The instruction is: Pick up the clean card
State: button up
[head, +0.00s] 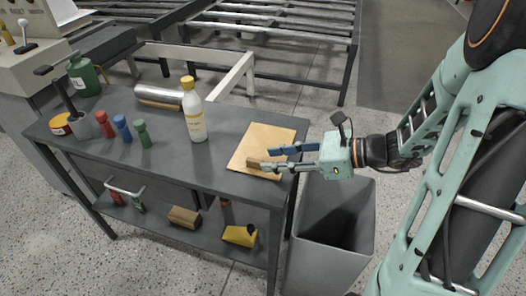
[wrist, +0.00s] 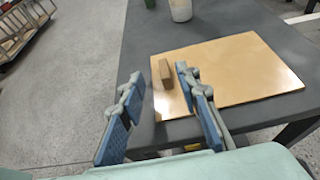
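A flat tan sheet (head: 268,138), the only card-like thing I see, lies on the right end of the grey table. It also shows in the wrist view (wrist: 240,70), with a plain, glossy face. A small brown block (wrist: 165,73) rests at the sheet's near left edge in the wrist view. It also shows in the head view (head: 254,162). My gripper (head: 276,159) is over the sheet's near right part. In the wrist view the fingers (wrist: 157,98) are apart, with the right finger over the sheet's edge and the left finger beyond it. Nothing is held between them.
A white bottle with a yellow cap (head: 194,112) stands left of the sheet. Several small coloured bottles (head: 123,128) stand farther left. A grey open bin (head: 330,240) is below my gripper beside the table (head: 180,172). The lower shelf holds a brown block (head: 184,217) and a yellow item (head: 239,235).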

aim_at(260, 161)
jog(key=a+f, duration=0.1)
jog(key=w+a+b, duration=0.1)
jog(key=a+f+b, duration=0.1)
jog(key=shift+w+a+f, duration=0.1)
jog(key=shift+w+f, duration=0.2)
jog(key=shift+f, duration=0.05)
jog(key=shift+w+a+f, duration=0.1)
jog(key=shift+w+a, duration=0.1)
jog(key=shift+a, duration=0.3)
grip_shut()
